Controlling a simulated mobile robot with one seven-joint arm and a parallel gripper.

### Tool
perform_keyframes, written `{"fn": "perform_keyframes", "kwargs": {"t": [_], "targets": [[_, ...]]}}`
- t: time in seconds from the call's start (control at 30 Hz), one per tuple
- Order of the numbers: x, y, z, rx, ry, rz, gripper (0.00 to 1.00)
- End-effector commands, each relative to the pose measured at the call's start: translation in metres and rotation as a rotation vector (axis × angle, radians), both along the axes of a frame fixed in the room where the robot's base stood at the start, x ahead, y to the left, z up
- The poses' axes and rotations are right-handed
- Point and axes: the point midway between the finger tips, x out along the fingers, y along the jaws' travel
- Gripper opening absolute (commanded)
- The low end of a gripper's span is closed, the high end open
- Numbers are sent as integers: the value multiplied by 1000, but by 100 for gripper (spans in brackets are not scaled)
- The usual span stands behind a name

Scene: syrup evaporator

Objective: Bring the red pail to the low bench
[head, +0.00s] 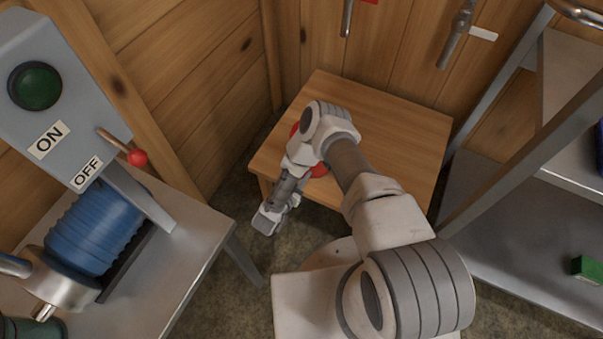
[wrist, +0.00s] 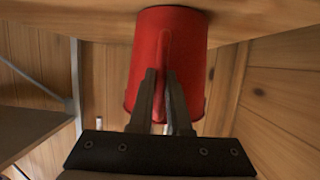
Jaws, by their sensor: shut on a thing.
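The red pail (wrist: 190,45) stands with its narrow end against the wooden surface in the wrist view, which shows it upside down. My gripper (wrist: 164,78) is shut on a thin upright red part of the pail, with one finger on each side. In the head view, two bits of the red pail (head: 319,170) show on either side of my arm, over the low wooden bench (head: 405,135). My arm hides most of the pail and my fingertips there. The pail appears to touch the bench top.
A grey machine (head: 60,90) with a green button and a red-tipped lever stands at the left, beside a blue roll (head: 95,235) on a metal table. A metal shelf (head: 500,230) with a green block (head: 587,268) is at the right. The bench's right side is clear.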

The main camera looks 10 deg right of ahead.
Motion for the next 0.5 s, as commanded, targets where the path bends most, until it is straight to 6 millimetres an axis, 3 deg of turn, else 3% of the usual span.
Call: {"fn": "perform_keyframes", "kwargs": {"t": [0.27, 0.3, 0.43, 0.5], "targets": [[-2, -3, 0, -2, 1, -2, 0], [-2, -3, 0, -2, 1, -2, 23], [-1, -3, 0, -1, 1, -3, 46], [-1, -3, 0, -1, 0, -2, 51]]}}
